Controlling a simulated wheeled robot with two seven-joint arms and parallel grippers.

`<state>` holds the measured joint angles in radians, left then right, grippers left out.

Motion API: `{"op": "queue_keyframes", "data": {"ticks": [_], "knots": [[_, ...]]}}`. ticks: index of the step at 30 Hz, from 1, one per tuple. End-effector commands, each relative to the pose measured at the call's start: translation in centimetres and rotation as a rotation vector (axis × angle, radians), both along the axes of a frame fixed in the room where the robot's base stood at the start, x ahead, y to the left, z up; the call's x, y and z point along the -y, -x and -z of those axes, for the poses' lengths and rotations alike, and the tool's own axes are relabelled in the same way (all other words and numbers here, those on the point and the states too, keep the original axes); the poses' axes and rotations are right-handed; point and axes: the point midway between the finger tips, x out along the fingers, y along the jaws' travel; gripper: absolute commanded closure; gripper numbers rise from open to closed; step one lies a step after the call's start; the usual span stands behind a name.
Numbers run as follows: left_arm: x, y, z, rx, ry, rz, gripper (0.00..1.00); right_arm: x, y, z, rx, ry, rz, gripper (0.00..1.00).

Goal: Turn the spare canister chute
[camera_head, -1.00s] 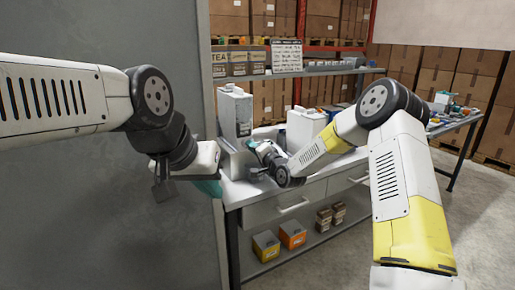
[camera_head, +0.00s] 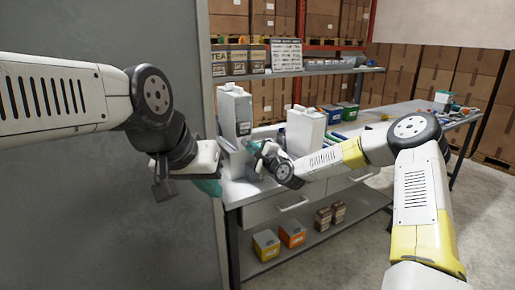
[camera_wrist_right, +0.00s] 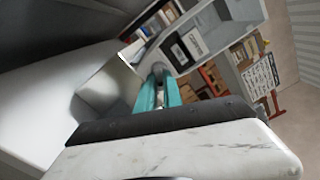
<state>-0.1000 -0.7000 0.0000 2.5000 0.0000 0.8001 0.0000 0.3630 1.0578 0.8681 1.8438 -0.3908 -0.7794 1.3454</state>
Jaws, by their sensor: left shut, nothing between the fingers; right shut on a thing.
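Two white canister dispensers stand on the bench: a taller one (camera_head: 235,112) at the left and another (camera_head: 306,131) to its right. I cannot tell which one is the spare. My right gripper (camera_head: 254,148) is at the lower front of the left dispenser, between the two. In the right wrist view its teal fingers (camera_wrist_right: 158,88) are shut on a small grey rounded part (camera_wrist_right: 158,70), probably the chute, mostly hidden by the fingers. A pale grey box-like surface (camera_wrist_right: 105,85) is beside it. My left gripper (camera_head: 208,186) is shut and empty, before the grey wall, away from the dispensers.
A grey wall (camera_head: 100,215) fills the left side. A shelf (camera_head: 330,70) with tins and a sign hangs above the bench. Small coloured boxes (camera_head: 342,111) stand behind the right dispenser. Drawers and a lower shelf with yellow and orange boxes (camera_head: 280,240) are below.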

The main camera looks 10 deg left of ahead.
Motion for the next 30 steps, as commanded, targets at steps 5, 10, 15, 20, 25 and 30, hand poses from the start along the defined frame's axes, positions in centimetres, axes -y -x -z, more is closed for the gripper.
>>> {"op": "queue_keyframes", "data": {"ticks": [5,10,15,20,25,30], "knots": [[0.00,0.00,0.00,0.000,0.000,0.000,1.00,0.04,-0.01,0.06,-0.039,-0.053,0.000,1.00],[0.00,0.00,0.00,0.000,0.000,0.000,1.00,-0.02,0.01,0.05,-0.056,-0.078,0.000,1.00],[0.00,0.00,0.00,0.000,0.000,0.000,1.00,-0.03,0.02,0.07,-0.061,-0.083,0.000,1.00],[0.00,0.00,0.00,0.000,0.000,0.000,1.00,-0.04,0.03,0.08,-0.061,-0.083,0.000,1.00],[0.00,0.00,0.00,0.000,0.000,0.000,1.00,-0.04,0.03,0.09,-0.061,-0.082,0.000,0.78],[0.00,0.00,0.00,0.000,0.000,0.000,1.00,-0.04,0.03,0.08,-0.061,-0.082,0.000,0.67]]}}
